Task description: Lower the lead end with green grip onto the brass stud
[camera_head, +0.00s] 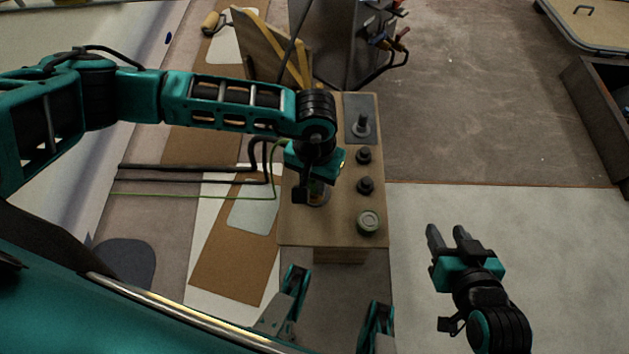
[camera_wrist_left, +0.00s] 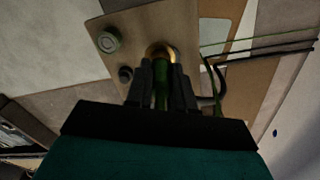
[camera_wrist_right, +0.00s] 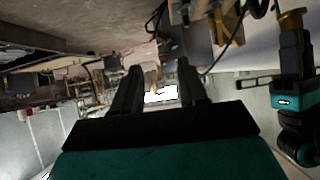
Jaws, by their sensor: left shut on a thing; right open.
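My left gripper (camera_head: 314,188) is shut on the lead end with green grip (camera_wrist_left: 161,92), pointing down over the left side of a wooden panel (camera_head: 340,235). In the left wrist view a brass-coloured round piece (camera_wrist_left: 161,50) shows at the fingertips, around or just beyond the green grip. It also shows at the fingertips in the right wrist view (camera_wrist_right: 292,18). I cannot tell whether this is the brass stud or part of the lead end, nor whether they touch. My right gripper (camera_head: 447,230) is open and empty, right of the panel.
The panel also carries a round pale-green cap (camera_head: 368,222), two black knobs (camera_head: 365,186) and a metal post (camera_head: 361,125) on a grey plate. A thin green cable (camera_head: 190,197) and dark cables (camera_head: 190,168) run in from the left.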

